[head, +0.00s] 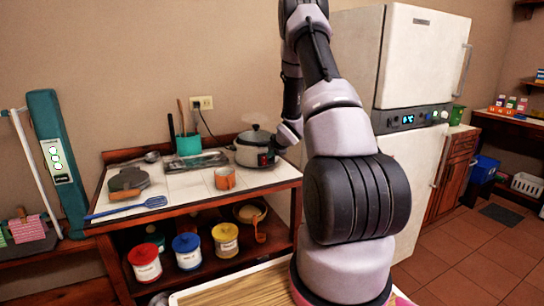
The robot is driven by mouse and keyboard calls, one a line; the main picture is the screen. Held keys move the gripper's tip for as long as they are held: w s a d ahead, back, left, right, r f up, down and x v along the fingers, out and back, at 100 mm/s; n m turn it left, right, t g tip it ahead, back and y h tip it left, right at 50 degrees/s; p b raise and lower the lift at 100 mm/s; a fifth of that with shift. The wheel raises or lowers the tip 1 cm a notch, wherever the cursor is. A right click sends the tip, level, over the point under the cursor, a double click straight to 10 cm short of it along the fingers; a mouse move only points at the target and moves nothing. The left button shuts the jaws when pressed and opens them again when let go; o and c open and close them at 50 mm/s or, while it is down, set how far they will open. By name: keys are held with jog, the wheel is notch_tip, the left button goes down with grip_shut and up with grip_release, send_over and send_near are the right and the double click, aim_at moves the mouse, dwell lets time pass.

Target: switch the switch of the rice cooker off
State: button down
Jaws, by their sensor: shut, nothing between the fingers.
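The rice cooker (252,157) stands at the right end of the tiled counter (190,185). It has a grey-green body and a dark lid with a knob. A small reddish spot shows low on its front right side; I cannot tell whether it is the switch or a light. My arm rises in front and bends back down, so my gripper (277,147) is close against the cooker's right side. The gripper is small and dark here and looks shut, with nothing seen in it. I cannot tell whether it touches the cooker.
An orange mug (225,178) stands in front of the cooker. A metal tray (197,160) and a teal utensil pot (189,144) are to its left, with a blue spatula (126,207) farther left. The white fridge (400,75) is behind my arm on the right.

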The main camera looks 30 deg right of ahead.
jog(key=s+r, duration=0.5)
jog(key=r, duration=0.3)
jog(key=shift+s+r, duration=0.15)
jog(key=shift+s, duration=0.25)
jog(key=s+a+r+m+g+h, duration=0.1)
jog(key=s+a+r+m, duration=0.2)
jog(key=s+r+m, duration=0.5)
jog(key=s+a+r+m+h, duration=0.1)
jog(key=s+a+r+m, duration=0.3)
jog(key=r, duration=0.7)
jog(key=s+a+r+m+y, duration=0.1)
jog(key=s+a+r+m, duration=0.1)
jog(key=s, duration=0.5)
jog(key=s+a+r+m+g+y, duration=0.1)
jog(key=s+a+r+m, duration=0.1)
jog(key=s+a+m, duration=0.2)
jog(key=s+a+r+m+y, duration=0.2)
jog(key=s+a+m, duration=0.2)
jog(key=s+a, duration=0.4)
jog(key=s, duration=0.4)
jog(key=shift+r+g, duration=0.15)
jog(key=shift+g, duration=0.25)
